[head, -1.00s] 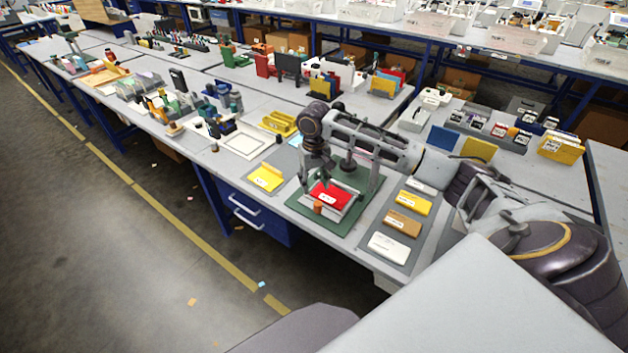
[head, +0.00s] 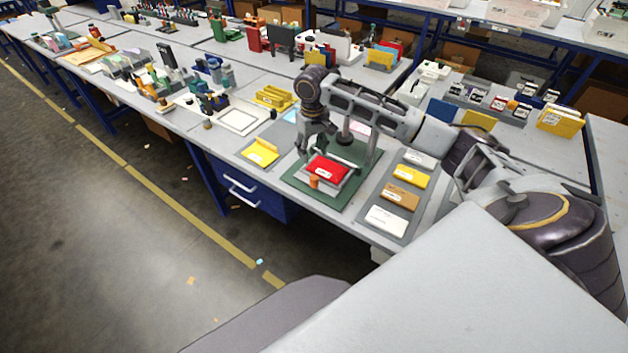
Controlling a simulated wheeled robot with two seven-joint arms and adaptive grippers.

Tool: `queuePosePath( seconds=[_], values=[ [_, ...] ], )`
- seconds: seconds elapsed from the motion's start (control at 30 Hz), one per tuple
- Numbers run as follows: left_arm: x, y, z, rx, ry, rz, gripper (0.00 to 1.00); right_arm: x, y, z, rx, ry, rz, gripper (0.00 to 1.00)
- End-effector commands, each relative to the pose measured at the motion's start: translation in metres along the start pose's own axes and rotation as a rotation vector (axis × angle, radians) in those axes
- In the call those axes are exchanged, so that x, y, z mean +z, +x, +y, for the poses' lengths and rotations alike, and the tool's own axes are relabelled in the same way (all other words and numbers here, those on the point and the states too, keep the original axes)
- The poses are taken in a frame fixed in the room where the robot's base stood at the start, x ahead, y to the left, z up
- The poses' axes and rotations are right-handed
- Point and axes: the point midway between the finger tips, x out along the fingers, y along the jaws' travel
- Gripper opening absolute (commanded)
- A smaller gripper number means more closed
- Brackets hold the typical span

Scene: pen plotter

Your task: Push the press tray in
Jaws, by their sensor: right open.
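The press stands on a green base plate (head: 337,200) near the table's front edge, with a grey upright frame. Its tray (head: 346,184) lies low on the base and holds a red envelope (head: 328,168) with a white label. An orange knob (head: 314,182) sits at the tray's front. My right gripper (head: 313,153) points down just behind and left of the red envelope, with its fingers apart and nothing seen between them. Whether a fingertip touches the tray cannot be told. Part of the press behind the gripper is hidden. My left gripper is out of view.
A yellow envelope (head: 260,153) lies on a mat left of the press. A grey board (head: 380,228) with yellow, brown and white envelopes lies to its right. A white frame (head: 241,118) and yellow trays (head: 273,97) stand farther back. Drawers (head: 248,192) are below the table.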

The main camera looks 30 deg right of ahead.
Motion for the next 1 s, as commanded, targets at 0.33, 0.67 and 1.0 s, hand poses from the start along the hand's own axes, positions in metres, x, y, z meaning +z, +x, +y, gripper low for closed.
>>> queuePosePath(
  seconds=[0.33,0.67,1.0],
  values=[
    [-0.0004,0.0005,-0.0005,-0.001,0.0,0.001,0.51,0.001,0.0007,0.0031,-0.003,-0.329,-0.01,0.49],
    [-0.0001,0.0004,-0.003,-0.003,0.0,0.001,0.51,0.0022,0.0016,0.004,-0.011,-0.661,-0.018,0.49],
    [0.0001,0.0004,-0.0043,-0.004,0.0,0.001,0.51,0.0034,0.0021,0.0043,-0.02,-1.006,-0.021,0.49]
  ],
)
